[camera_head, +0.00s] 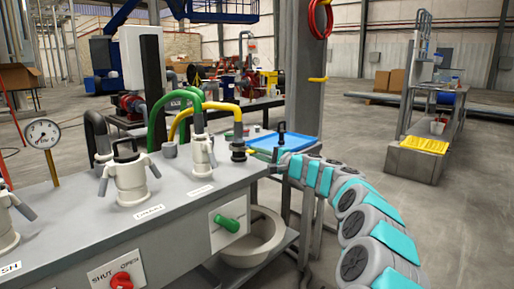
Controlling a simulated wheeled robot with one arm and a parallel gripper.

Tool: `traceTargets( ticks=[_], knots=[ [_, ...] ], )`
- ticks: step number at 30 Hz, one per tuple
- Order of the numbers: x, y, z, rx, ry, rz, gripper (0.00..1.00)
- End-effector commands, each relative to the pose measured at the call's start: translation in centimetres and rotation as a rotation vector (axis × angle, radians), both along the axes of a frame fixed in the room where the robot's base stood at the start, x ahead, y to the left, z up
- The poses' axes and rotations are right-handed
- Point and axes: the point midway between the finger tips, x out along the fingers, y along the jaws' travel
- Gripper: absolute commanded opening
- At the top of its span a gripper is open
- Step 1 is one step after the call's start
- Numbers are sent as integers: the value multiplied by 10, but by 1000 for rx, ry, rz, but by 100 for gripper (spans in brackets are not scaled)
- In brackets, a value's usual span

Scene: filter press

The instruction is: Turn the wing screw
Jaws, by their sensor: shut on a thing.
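My arm reaches in from the lower right, and my gripper (272,158) is at the right end of the grey panel, small in the picture. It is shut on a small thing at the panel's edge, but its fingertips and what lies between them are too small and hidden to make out. I cannot tell for sure which part is the wing screw. A dark hose fitting (238,150) stands just left of my gripper. A short black upright part (281,131) shows directly above and behind it.
White valves with grey side handles (132,180) (203,152) stand on the grey panel (75,218). Green (158,118) and yellow hoses (212,107) arch behind them. A green knob (228,223) juts from the front. A blue tray (290,142) lies behind my gripper. Open floor (400,190) is at right.

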Motion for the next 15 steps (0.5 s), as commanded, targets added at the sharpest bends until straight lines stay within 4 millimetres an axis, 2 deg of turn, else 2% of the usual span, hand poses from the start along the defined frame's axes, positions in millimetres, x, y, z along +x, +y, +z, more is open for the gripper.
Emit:
traceTargets(
  ticks=[15],
  knots=[
    [0,-1,2,301,388,-3,0]
  ],
)
